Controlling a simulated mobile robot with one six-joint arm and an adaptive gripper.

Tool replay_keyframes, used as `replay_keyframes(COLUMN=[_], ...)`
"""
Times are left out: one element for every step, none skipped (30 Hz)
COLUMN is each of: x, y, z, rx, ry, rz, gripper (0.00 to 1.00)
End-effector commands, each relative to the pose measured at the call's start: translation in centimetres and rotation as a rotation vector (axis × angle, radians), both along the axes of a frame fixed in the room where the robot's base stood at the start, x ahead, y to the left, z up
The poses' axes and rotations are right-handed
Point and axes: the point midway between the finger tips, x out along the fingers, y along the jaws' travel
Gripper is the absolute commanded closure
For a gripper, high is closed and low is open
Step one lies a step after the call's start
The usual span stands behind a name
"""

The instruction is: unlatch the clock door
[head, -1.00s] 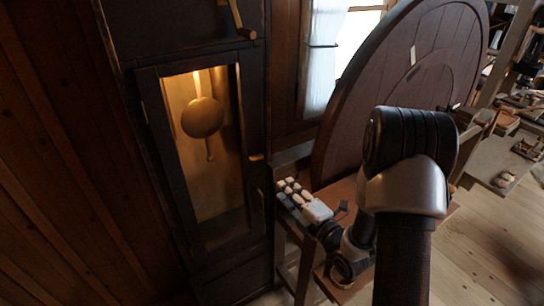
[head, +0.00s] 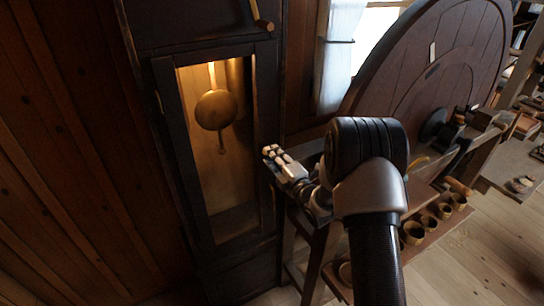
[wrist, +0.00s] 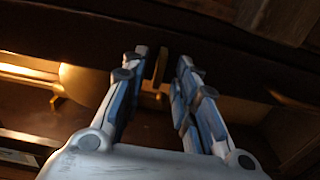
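The clock door (head: 172,125) is a dark wooden frame around a lit opening and looks shut. A brass pendulum (head: 214,110) hangs behind it and also shows at the left in the wrist view (wrist: 80,82). My gripper (head: 268,151) is at the door's right edge and covers the latch there in the head view. In the wrist view my gripper (wrist: 162,58) is open, one finger on each side of a small tan latch piece (wrist: 162,66). Dark gaps show beside the piece. I cannot tell whether either finger touches it.
A second tan peg (head: 263,25) sticks out higher on the clock case. A large round wooden disc (head: 440,70) stands right of my arm. A plank wall (head: 60,150) fills the left.

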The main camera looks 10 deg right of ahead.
Motion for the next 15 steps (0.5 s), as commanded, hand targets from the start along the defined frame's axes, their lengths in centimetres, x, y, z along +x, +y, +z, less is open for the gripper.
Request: replay_keyframes(x=[0.51, 0.73, 0.98, 1.12, 1.21, 1.30, 1.34, 1.37, 1.38, 1.37, 1.37, 1.36, 1.36, 1.35, 1.35], y=[0.24, 0.31, 0.38, 0.42, 0.45, 0.46, 0.48, 0.48, 0.48, 0.48, 0.48, 0.47, 0.47, 0.47, 0.47], z=[-0.02, 0.00, 0.03, 0.03, 0.03, 0.04, 0.04, 0.05, 0.05, 0.06, 0.06, 0.06, 0.06, 0.06, 0.05], rx=[0.000, 0.000, 0.000, -0.001, 0.000, 0.000, 0.000, 0.000, 0.000, 0.000, 0.000, 0.000, 0.000, 0.000, 0.000], ry=[-0.002, -0.002, -0.002, -0.001, -0.001, -0.001, -0.001, -0.001, -0.001, -0.001, -0.001, -0.001, -0.001, -0.001, 0.000], rz=[0.001, 0.001, 0.001, 0.000, 0.000, 0.000, 0.000, 0.000, 0.000, 0.000, 0.000, 0.000, 0.000, 0.000, 0.000], gripper=[0.72, 0.72, 0.72, 0.72, 0.72, 0.72, 0.72, 0.72, 0.72, 0.72, 0.72, 0.72, 0.72, 0.73, 0.76])
